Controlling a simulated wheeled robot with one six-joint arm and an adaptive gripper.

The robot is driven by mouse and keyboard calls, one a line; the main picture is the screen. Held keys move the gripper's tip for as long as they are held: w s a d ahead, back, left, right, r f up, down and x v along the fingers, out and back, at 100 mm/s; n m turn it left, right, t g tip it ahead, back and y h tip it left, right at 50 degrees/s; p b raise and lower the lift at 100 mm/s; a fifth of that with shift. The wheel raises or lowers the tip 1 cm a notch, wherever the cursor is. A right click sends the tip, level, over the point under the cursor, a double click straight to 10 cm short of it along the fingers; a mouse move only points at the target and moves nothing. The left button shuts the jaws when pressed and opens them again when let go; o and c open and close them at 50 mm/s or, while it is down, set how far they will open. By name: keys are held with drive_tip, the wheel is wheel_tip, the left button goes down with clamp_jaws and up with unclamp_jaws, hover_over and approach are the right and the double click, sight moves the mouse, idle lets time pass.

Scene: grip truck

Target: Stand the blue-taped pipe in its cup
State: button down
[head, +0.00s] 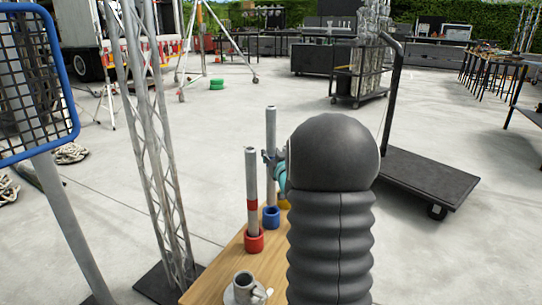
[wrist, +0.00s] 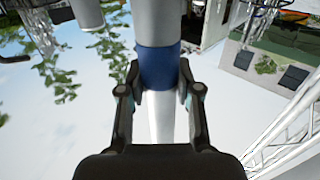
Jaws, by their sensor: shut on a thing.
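My gripper (head: 270,158) is shut on the blue-taped pipe (head: 271,130), a grey tube held upright. In the wrist view my gripper (wrist: 159,88) has a finger on each side of the pipe, at its blue tape (wrist: 158,66). In the head view the gripper covers the tape. The blue cup (head: 271,218) stands on the wooden table directly below the pipe in the picture. The pipe's lower end meets the cup's rim in the picture; I cannot tell whether it is inside.
A red-taped pipe (head: 252,185) stands in a red cup (head: 254,241) to the left on the table (head: 215,283). A yellow cup (head: 284,204) is partly hidden by my arm. A mug (head: 244,288) stands at the near end. A truss (head: 155,150) rises left of the table.

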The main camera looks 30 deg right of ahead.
drive_tip(key=shift+f+b, duration=0.7)
drive_tip(key=shift+f, duration=0.25)
drive_tip(key=shift+s+f, duration=0.1)
drive_tip(key=shift+f, duration=1.05)
idle(0.3)
drive_tip(key=shift+f, duration=2.05)
drive_tip(key=c, duration=0.7)
unclamp_jaws()
drive_tip(key=shift+f, duration=0.1)
drive_tip(key=v, duration=1.2)
drive_tip(key=shift+a, duration=0.1)
